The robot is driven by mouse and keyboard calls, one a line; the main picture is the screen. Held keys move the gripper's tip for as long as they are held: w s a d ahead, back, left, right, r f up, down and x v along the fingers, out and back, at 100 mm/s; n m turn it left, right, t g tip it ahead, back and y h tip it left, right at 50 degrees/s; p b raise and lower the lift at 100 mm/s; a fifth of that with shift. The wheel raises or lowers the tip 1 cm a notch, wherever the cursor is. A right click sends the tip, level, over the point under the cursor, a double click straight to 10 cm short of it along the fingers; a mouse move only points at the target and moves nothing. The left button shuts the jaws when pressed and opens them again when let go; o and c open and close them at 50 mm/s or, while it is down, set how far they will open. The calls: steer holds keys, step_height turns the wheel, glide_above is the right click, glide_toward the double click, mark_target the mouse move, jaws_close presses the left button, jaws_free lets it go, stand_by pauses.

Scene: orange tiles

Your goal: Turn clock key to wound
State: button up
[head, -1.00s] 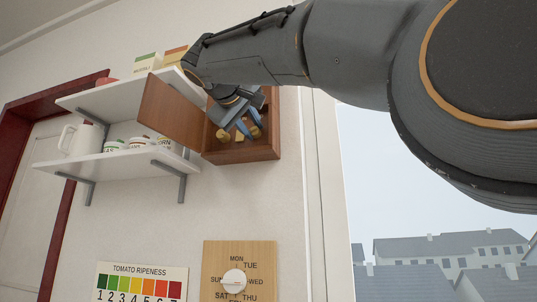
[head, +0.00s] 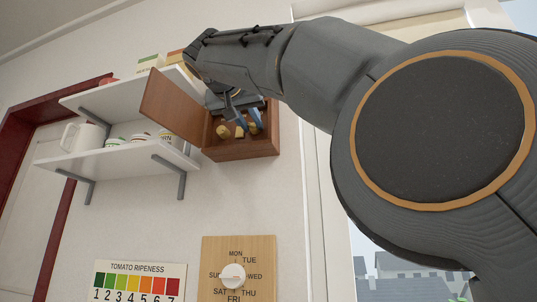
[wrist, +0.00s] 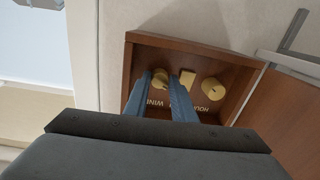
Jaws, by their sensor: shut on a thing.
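The open wooden clock case (head: 240,150) hangs on the wall, with its hinged door (head: 172,108) swung out to the left. Inside are the brass clock key (head: 254,127) on the right, a small brass plate (head: 239,132) and a brass knob (head: 222,131) on the left. My gripper (head: 248,117) reaches in from above. In the wrist view its blue fingers are shut on the brass clock key (wrist: 160,80) by the lettering "WIND". The other knob (wrist: 215,87), by "HOUR", stands free beside the plate (wrist: 188,77). The fingers hide much of the key, and its turn angle is unclear.
White shelves (head: 115,160) with a jug (head: 80,138) and jars stand left of the case. Below are a weekday dial (head: 233,276) and a tomato ripeness chart (head: 140,281). A window lies to the right.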

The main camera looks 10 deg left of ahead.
steer(key=shift+m, duration=0.5)
steer(key=o, duration=0.7)
steer(key=shift+o, duration=0.2)
steer(key=s+b, duration=0.2)
steer(key=s, duration=0.5)
steer(key=shift+s, duration=0.4)
steer(key=shift+a, duration=0.1)
